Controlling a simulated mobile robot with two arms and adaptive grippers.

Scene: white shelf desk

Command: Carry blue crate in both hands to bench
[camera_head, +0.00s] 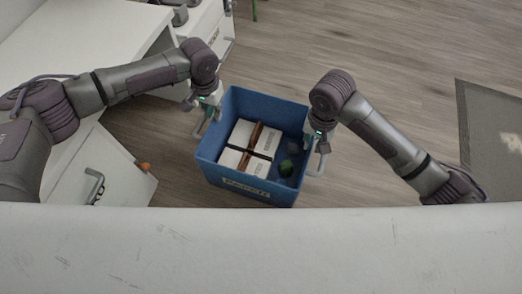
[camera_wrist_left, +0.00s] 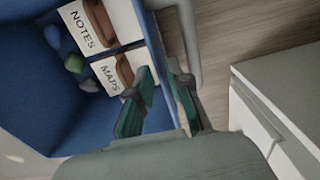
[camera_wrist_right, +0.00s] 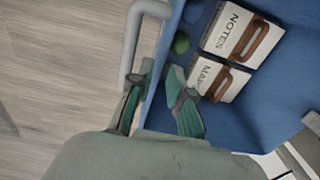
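The blue crate (camera_head: 228,166) is in the middle of the head view, with white boxes (camera_head: 240,158) and a green thing (camera_head: 286,168) inside. My left gripper (camera_head: 206,121) is at its left side. In the left wrist view the fingers (camera_wrist_left: 160,92) are spread, one inside and one outside the crate wall, beside a grey handle (camera_wrist_left: 188,35). My right gripper (camera_head: 318,152) is at its right side. In the right wrist view its fingers (camera_wrist_right: 158,92) are likewise spread across the wall by the other handle (camera_wrist_right: 133,40). Whether the crate touches the floor is unclear.
A white desk (camera_head: 75,40) stands at the left, with a white drawer front (camera_head: 120,170) below it. A dark mat (camera_head: 490,130) lies at the right. Wooden floor (camera_head: 370,50) is clear behind the crate.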

